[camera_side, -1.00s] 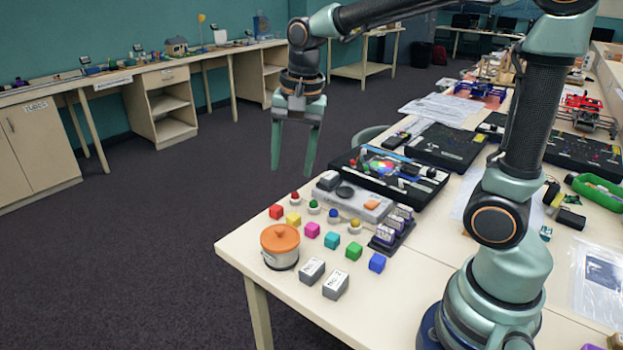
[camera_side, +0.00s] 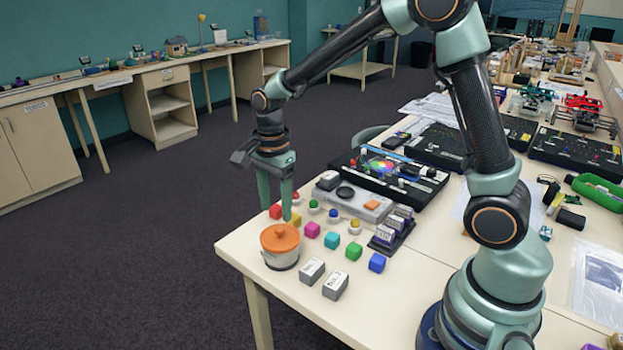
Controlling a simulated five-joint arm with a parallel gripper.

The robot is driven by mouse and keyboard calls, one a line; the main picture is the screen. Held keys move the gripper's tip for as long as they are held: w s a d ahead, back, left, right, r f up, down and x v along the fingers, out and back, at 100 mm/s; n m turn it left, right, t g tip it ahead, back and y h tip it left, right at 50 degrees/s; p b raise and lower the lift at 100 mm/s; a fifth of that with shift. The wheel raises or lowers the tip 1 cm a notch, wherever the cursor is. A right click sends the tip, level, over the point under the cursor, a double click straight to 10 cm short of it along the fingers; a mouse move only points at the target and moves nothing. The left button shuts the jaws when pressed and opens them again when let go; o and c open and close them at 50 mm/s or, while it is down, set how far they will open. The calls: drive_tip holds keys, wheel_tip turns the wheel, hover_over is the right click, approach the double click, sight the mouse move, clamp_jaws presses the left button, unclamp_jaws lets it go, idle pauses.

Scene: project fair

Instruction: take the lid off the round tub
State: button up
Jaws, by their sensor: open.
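My gripper (camera_side: 275,216) is open and empty, pointing down. Its fingertips appear just above and behind the lid, close to the red cube (camera_side: 275,211) and the yellow cube (camera_side: 294,219), which it partly covers. I cannot tell exactly how far the fingertips are from the lid in depth.
Several coloured cubes, such as the magenta one (camera_side: 312,230), and small knobs lie right of the tub. Two grey blocks (camera_side: 323,278) lie in front. A grey device (camera_side: 356,201) and a black board (camera_side: 391,173) stand behind. The table (camera_side: 398,297) is bare at the front.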

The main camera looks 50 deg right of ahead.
sight(279, 229)
drive_tip(key=f, duration=0.5)
drive_tip(key=shift+s+d+f, duration=0.1)
drive_tip(key=shift+s, duration=0.15)
clamp_jaws()
